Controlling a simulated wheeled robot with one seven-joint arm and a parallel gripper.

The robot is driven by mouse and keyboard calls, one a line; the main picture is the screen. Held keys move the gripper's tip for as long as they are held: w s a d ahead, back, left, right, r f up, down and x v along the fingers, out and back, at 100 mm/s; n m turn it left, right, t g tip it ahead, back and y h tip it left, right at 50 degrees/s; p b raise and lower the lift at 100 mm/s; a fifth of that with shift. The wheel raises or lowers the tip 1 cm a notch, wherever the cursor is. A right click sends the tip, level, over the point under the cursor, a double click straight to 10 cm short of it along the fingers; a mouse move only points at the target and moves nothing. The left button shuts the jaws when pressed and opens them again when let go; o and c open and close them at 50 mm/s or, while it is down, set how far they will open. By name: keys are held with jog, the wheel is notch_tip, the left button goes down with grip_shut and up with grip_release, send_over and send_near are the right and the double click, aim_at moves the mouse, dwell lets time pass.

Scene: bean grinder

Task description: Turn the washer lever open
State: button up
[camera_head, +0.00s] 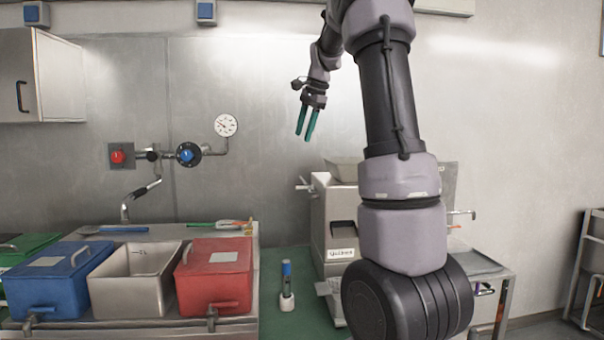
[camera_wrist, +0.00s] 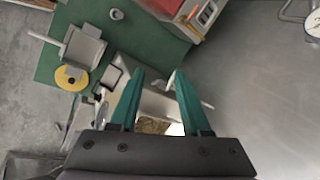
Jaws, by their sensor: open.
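A boxy metal machine (camera_head: 340,215) with a label on its front stands on the counter right of centre, partly hidden by my arm. A small lever-like handle (camera_head: 305,184) sticks out on its left side. I cannot tell for sure which handle is the washer lever. My gripper (camera_head: 306,138), with green fingers, hangs in the air above and slightly left of the machine, apart from it. In the wrist view my open gripper (camera_wrist: 159,78) has nothing held between its fingers. The machine (camera_wrist: 152,101) shows below and between them, partly hidden by the gripper body.
A blue bin (camera_head: 45,278), an open metal bin (camera_head: 130,283) and a red bin (camera_head: 215,275) stand at left. A blue-capped tube (camera_head: 287,275) stands on the green counter. A wall pipe carries a red knob (camera_head: 118,157), blue knob (camera_head: 186,154) and gauge (camera_head: 226,125).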

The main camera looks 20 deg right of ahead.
jog(key=w+d+f+m+g, duration=0.1)
jog(key=w+d+f+m, duration=0.2)
jog(key=w, duration=0.5)
jog(key=m+g+h, duration=0.1)
jog(key=h, duration=0.1)
send_near(303, 187)
jog(key=x, duration=0.7)
jog(key=shift+w+a+f, duration=0.15)
jog(key=shift+w+f, duration=0.1)
jog(key=shift+w, duration=0.15)
grip_shut()
